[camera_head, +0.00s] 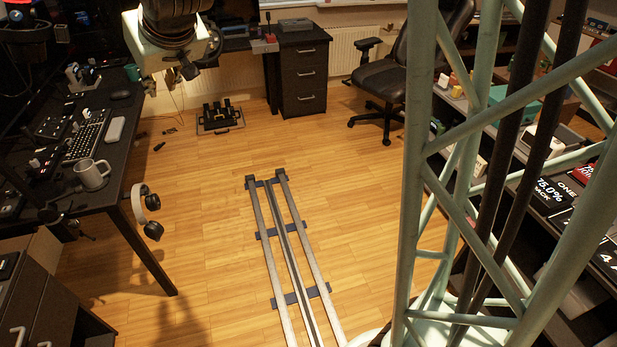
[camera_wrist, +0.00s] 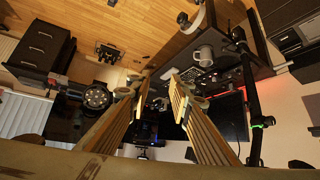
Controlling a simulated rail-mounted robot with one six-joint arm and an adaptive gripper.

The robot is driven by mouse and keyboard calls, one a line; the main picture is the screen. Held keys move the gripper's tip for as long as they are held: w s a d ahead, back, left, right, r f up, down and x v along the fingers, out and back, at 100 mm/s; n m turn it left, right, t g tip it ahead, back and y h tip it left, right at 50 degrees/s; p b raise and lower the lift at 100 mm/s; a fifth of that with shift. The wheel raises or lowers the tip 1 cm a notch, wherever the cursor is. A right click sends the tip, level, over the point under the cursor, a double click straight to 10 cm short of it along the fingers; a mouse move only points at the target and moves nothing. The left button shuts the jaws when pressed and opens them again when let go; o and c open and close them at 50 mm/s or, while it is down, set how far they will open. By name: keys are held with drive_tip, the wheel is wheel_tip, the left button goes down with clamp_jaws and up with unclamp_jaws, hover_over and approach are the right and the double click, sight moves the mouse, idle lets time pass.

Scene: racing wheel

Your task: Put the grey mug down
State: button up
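The grey mug (camera_head: 92,174) stands upright on the dark desk (camera_head: 112,193) at the left in the head view, near the desk's front edge. The mug (camera_wrist: 204,55) also shows in the wrist view, above and right of the fingertips and apart from them. My gripper (camera_wrist: 158,85) has its two ribbed fingers spread in the wrist view, with nothing held between them. In the head view my arm's end hangs at the top left, beyond the mug and well away from it; its fingers are hard to make out there.
A keyboard (camera_head: 86,135) and a pale box-like item (camera_head: 115,129) lie behind the mug. Headphones (camera_head: 148,205) hang at the desk's edge. Pedals (camera_head: 220,116) and rails (camera_head: 291,255) are on the otherwise open floor. A drawer unit (camera_head: 303,75) and chair (camera_head: 384,80) stand at the back.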

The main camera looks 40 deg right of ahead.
drive_tip(key=s+d+g, duration=0.2)
drive_tip(key=s, duration=1.4)
drive_tip(key=s+d+r+g, duration=0.1)
drive_tip(key=s+d, duration=0.2)
drive_tip(key=s, duration=1.3)
drive_tip(key=s+d+m+g+h, duration=0.1)
drive_tip(key=s+d+g, duration=0.1)
drive_tip(key=s, duration=1.4)
drive_tip(key=shift+d+r+g, duration=0.3)
drive_tip(key=shift+d, duration=0.15)
